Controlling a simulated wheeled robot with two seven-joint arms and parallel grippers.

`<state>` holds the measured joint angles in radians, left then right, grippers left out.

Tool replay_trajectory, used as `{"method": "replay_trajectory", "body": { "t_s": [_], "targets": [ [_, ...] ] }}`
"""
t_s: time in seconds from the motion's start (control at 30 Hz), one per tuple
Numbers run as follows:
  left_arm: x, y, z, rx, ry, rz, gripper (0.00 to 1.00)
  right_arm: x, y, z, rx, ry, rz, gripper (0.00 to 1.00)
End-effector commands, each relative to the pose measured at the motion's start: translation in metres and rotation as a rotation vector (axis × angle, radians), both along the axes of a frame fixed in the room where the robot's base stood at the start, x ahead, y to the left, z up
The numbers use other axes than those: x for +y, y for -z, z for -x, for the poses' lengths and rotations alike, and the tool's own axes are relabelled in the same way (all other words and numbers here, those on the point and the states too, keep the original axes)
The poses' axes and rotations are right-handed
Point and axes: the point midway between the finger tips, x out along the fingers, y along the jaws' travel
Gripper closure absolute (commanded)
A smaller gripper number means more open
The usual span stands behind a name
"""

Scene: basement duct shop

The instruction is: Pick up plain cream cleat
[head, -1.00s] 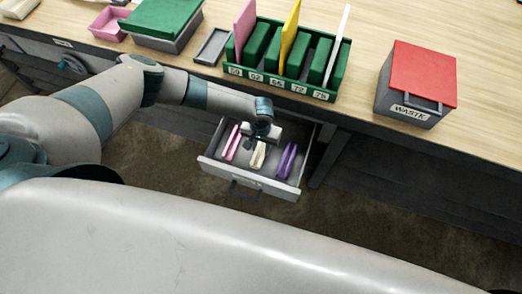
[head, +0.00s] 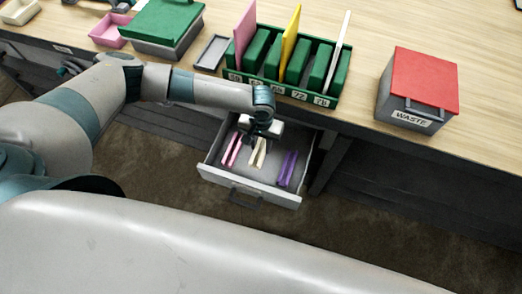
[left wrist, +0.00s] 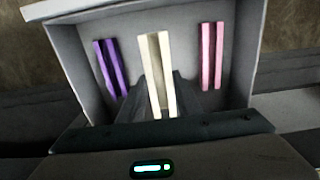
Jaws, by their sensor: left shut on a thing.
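The plain cream cleat (head: 258,152) is in the middle of the open drawer (head: 219,172), between a pink cleat and a purple cleat. It also shows in the left wrist view (left wrist: 156,60), running up from between the fingers. My left gripper (head: 259,138) is over the drawer at the cleat's far end. Its fingers (left wrist: 160,98) are shut on the cream cleat, one on each side. I cannot tell whether the cleat is clear of the drawer floor. My right gripper is not in view.
A pink cleat (head: 232,149) lies left of the cream one and a purple cleat (head: 287,168) lies right. On the bench stand a green rack (head: 290,94) with upright panels, a red-lidded waste box (head: 420,80), a grey tray (head: 211,52) and a green-lidded box (head: 162,25).

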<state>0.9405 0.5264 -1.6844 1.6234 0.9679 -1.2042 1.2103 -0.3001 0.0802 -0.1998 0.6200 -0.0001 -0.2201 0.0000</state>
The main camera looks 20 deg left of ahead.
Motion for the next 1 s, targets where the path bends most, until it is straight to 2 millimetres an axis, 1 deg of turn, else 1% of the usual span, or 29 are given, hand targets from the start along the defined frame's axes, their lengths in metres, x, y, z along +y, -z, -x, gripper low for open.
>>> {"method": "replay_trajectory", "body": {
  "t_s": [0.1,0.23,0.83,0.93,1.0],
  "targets": [
    [0.0,-0.014,-0.001,-0.002,0.0,0.002,0.92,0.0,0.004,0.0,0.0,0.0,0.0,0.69],
    [0.0,-0.023,0.0,-0.001,0.001,0.001,0.92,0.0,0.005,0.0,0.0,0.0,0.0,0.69],
    [0.0,-0.027,-0.001,0.0,-0.001,0.001,0.92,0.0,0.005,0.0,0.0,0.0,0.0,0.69],
    [0.001,-0.035,-0.003,0.0,-0.007,0.004,0.92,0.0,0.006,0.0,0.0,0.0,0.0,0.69],
    [0.003,-0.048,-0.006,-0.002,-0.014,0.008,0.92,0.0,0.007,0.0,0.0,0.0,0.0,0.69]
  ]
}}
